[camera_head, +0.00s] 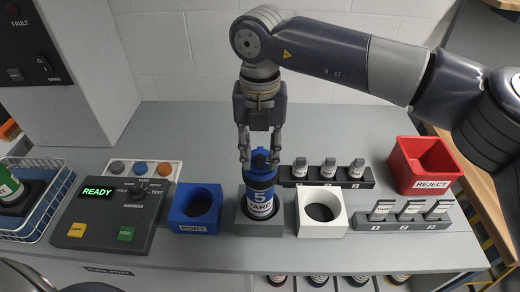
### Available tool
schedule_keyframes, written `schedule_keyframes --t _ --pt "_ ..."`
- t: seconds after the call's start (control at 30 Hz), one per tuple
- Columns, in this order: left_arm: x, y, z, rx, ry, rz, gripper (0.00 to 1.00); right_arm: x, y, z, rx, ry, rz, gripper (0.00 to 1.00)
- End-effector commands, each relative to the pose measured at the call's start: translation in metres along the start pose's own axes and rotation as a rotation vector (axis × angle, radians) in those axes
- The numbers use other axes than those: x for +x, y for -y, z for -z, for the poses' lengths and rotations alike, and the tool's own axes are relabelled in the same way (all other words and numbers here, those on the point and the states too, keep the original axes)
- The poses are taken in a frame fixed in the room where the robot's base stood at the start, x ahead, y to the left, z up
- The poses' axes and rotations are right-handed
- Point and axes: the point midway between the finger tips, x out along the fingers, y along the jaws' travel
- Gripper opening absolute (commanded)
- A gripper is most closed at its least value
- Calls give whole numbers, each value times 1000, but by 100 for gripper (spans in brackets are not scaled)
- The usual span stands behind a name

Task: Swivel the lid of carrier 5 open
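Carrier 5 (260,196) is a blue canister with a white "5" and a label reading YARD. It stands upright in a grey square holder (280,222) at the middle of the bench. My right gripper (260,160) points straight down over the carrier. Its two fingers are apart, one on each side of the lid top; I cannot tell whether they touch it. My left gripper is not in view.
A control panel (135,236) showing READY lies left. Small racked vials (329,169) stand behind right, near the red REJECT bin (408,184).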

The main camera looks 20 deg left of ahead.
Motion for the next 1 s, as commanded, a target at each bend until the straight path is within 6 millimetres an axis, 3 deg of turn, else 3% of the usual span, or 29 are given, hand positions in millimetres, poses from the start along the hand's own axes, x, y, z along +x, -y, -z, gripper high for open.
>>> schedule_keyframes --t 0.07,0.2,0.67,1.0 --pt "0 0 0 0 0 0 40 0 0 0 0 0 0 27" --pt "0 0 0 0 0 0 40 0 0 0 0 0 -1 0" --pt "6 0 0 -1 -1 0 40 1 2 0 -49 1 -2 0" --pt "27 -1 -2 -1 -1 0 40 2 14 -2 -287 1 -2 0"
